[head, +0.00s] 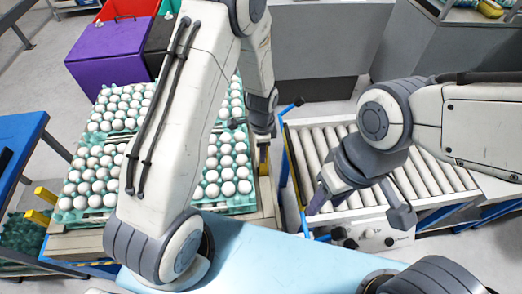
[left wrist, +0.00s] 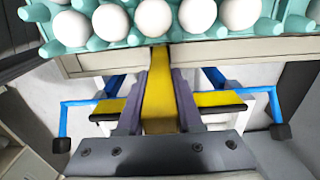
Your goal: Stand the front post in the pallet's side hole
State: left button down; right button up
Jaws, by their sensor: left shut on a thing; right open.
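My left gripper (head: 262,140) is at the right side of the pallet (head: 75,243). In the left wrist view my left gripper (left wrist: 160,105) is shut on a yellow post (left wrist: 160,90), with a finger on each side of it. The post also shows in the head view (head: 263,158), partly hidden. Its far end overlaps the pallet's edge (left wrist: 105,62), just below the eggs; I cannot tell whether it is in the side hole, which is not visible. My right gripper (head: 358,205) is open and empty over the conveyor's near end.
Green trays of white eggs (head: 75,216) cover the pallet. Two yellow posts (head: 45,195) (head: 38,217) stick out at its left. A roller conveyor (head: 425,180) with a blue frame is on the right. A purple box (head: 108,55) stands behind. My left arm hides much of the trays.

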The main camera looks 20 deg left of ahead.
pick_arm(q)
jog(key=shift+f, duration=0.15)
jog(key=shift+c, duration=2.4)
grip_release()
notch_tip(320, 180, up, 10)
jog(key=shift+f+b, duration=0.1)
jog(key=shift+b, duration=0.5)
jog(key=shift+r, duration=0.35)
jog(key=shift+s+d+r, duration=0.1)
jog(key=shift+d+r, duration=0.05)
jog(key=s+d+r+n, duration=0.2)
jog(key=s+r, duration=0.1)
jog(key=s, duration=0.4)
jog(key=s+d+r+n, duration=0.2)
jog(key=s+d+r, duration=0.1)
jog(key=s, duration=0.5)
jog(key=s+d+r+n+h, duration=0.1)
jog(key=s+d+r+n, duration=0.1)
jog(key=s+r, duration=0.3)
jog(key=shift+s+d, duration=0.6)
jog(key=shift+s, duration=0.55)
